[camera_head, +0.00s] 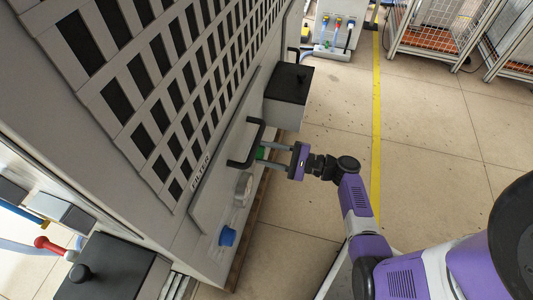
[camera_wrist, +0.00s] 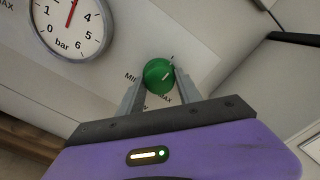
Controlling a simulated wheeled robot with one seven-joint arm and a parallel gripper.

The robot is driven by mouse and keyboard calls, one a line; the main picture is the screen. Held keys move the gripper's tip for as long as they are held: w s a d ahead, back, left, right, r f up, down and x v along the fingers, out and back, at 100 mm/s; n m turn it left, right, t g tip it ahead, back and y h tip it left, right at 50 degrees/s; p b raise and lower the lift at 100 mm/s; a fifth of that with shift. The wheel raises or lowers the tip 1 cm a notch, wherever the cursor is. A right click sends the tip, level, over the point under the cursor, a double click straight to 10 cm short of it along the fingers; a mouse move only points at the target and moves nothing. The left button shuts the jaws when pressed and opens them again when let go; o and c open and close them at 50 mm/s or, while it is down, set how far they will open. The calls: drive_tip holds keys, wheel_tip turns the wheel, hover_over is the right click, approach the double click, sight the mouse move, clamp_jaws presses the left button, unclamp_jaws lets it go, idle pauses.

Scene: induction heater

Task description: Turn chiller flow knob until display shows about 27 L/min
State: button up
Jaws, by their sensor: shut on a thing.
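A round green knob (camera_wrist: 158,75) with a pale pointer mark sits on the chiller's light panel, between printed MIN and MAX labels. My gripper (camera_wrist: 160,92) is shut on the knob, one finger on each side. In the head view the green knob (camera_head: 261,153) shows at the tips of my gripper (camera_head: 272,156), in front of the grey cabinet (camera_head: 215,200). The flow display and its number cannot be read in either view.
A round bar gauge (camera_wrist: 72,22) with a red needle is left of the knob. A black handle (camera_head: 243,150), a blue knob (camera_head: 227,236) and a black-topped box (camera_head: 288,88) are close by on the cabinet. Open floor (camera_head: 425,140) lies to the right.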

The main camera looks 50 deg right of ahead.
drive_tip(key=shift+n, duration=0.4)
drive_tip(key=o, duration=1.4)
drive_tip(key=shift+c, duration=0.2)
drive_tip(key=p+v, duration=0.1)
drive_tip(key=v, duration=0.7)
drive_tip(key=shift+p, duration=0.4)
drive_tip(key=shift+w, duration=0.1)
